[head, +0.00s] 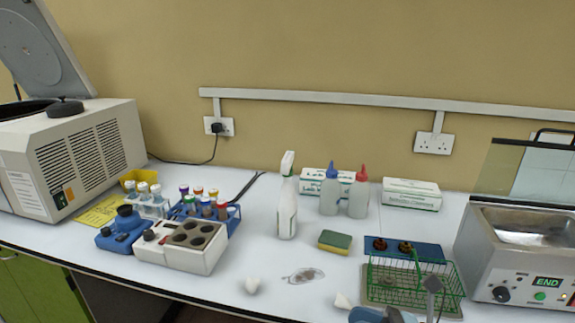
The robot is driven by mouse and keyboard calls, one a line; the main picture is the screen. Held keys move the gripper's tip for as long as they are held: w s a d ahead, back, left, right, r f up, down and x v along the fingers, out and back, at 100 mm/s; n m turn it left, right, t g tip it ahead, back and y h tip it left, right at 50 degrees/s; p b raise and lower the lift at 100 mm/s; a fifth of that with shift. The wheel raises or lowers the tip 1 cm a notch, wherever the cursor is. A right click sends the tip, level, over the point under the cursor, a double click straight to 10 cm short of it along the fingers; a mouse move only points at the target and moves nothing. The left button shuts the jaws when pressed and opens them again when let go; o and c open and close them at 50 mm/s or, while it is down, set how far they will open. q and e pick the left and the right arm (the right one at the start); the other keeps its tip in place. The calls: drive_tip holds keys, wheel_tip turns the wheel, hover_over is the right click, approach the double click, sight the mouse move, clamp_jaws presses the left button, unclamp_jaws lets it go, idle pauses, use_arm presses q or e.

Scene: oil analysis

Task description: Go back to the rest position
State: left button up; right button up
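I cannot make out either of my grippers or arms in the head view. A green wire basket (455,287) stands at the right on a flat tray. Blue and grey items (366,315) are cut off at the bottom edge; I cannot tell what they are.
An open-lidded centrifuge (75,150) stands left, a metal bath (500,262) showing END right. A spray bottle (286,205), two squeeze bottles (358,198), boxes (411,194) and a sponge (334,241) stand mid-bench.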

drive_tip(key=w+d+f+m+t+h, duration=0.1)
drive_tip(key=d+f+m+t+h, duration=0.35)
drive_tip(key=m, duration=1.05)
drive_tip(key=d+f+m+t+h, duration=0.1)
drive_tip(key=f+m+t+h, duration=0.65)
drive_tip(key=m, duration=0.65)
drive_tip(key=s+d+f+m+g+h, duration=0.1)
drive_tip(key=s+f+m+g+h, duration=0.15)
drive_tip(key=s+f+m, duration=0.4)
drive_tip(key=s+f+m+g+h, duration=0.2)
drive_tip(key=s+f+m+g, duration=0.15)
drive_tip(key=f+m, duration=0.55)
use_arm(q)
wheel_tip(320, 180, up, 12)
drive_tip(key=s+a+p, duration=0.1)
drive_tip(key=p, duration=1.4)
drive_tip(key=shift+a+r+m, duration=0.15)
drive_tip(key=shift+r+m, duration=0.05)
drive_tip(key=shift+m, duration=0.1)
use_arm(e)
wheel_tip(320, 180, up, 11)
drive_tip(key=s+d+n, duration=0.1)
drive_tip(key=s, duration=0.1)
use_arm(q)
drive_tip(key=shift+d+r, duration=0.1)
drive_tip(key=shift+d, duration=0.1)
use_arm(e)
drive_tip(key=shift+s+f, duration=0.1)
